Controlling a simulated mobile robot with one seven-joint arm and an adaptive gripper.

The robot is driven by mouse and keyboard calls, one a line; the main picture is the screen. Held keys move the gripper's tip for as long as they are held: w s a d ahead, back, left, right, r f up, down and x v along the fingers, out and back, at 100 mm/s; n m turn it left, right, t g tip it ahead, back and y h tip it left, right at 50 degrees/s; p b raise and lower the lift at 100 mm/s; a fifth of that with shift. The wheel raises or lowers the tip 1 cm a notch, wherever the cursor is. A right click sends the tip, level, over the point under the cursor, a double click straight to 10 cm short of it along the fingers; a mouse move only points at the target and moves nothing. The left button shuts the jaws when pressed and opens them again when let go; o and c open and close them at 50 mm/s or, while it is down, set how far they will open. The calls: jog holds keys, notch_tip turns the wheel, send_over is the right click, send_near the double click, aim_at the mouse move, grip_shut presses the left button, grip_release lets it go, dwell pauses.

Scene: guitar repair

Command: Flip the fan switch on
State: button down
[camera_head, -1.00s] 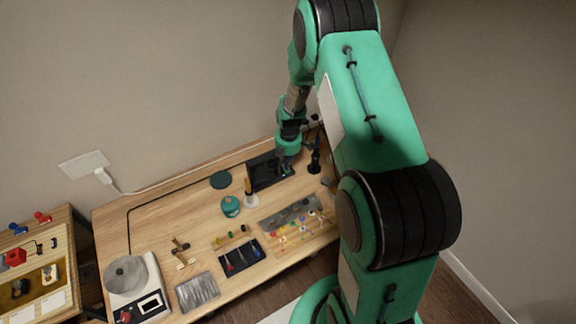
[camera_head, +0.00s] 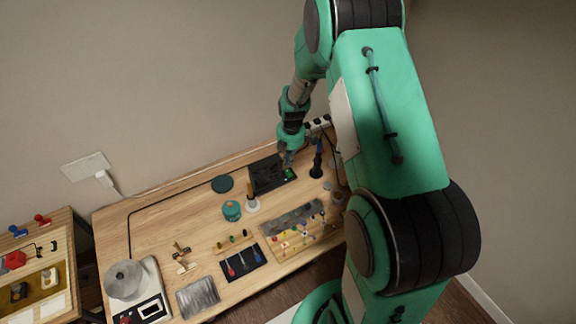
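A flat black box (camera_head: 265,178), which looks like the fan unit, lies at the back right of the wooden workbench. A small bright green spot (camera_head: 289,174), apparently its switch, shows at the box's right end. Whether the switch is on or off is too small to tell. My gripper (camera_head: 287,163) points down just above and behind the green spot. A gap seems to separate them, but contact is hard to judge. The fingers are small and dark against the box, and I cannot tell whether they are open or shut.
A dark upright stand (camera_head: 316,162) is close to the right of my gripper. A teal jar (camera_head: 231,211) and a tool in a white holder (camera_head: 253,204) stand in front.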

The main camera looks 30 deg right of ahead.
jog(key=shift+s+d+r, duration=0.1)
jog(key=shift+s+r, duration=0.1)
jog(key=shift+r, duration=0.85)
jog(key=shift+r, duration=0.1)
jog(key=a+r+m, duration=0.1)
jog(key=r, duration=0.2)
jog(key=a+r+m, duration=0.1)
jog(key=r, duration=0.3)
jog(key=a+r+t, duration=0.1)
jog(key=r, duration=0.2)
jog(key=shift+a+r+m, duration=0.35)
jog(key=shift+r+m, duration=0.05)
jog(key=s+a+r+m+t, duration=0.1)
jog(key=s+a+r+m, duration=0.6)
jog(key=r, duration=0.5)
jog(key=s+a+r+m+t, duration=0.15)
jog(key=s+a+r, duration=0.25)
jog(key=s+r, duration=0.7)
jog(key=s+a+r+m, duration=0.2)
jog(key=s+m, duration=0.1)
jog(key=s, duration=0.3)
jog(key=s+a+r+m+t, duration=0.1)
jog(key=s+a+r+m, duration=0.1)
jog(key=s, duration=0.5)
jog(key=shift+s+a+r+m, duration=0.3)
jog(key=shift+r+m, duration=0.2)
jog(key=shift+m, duration=0.35)
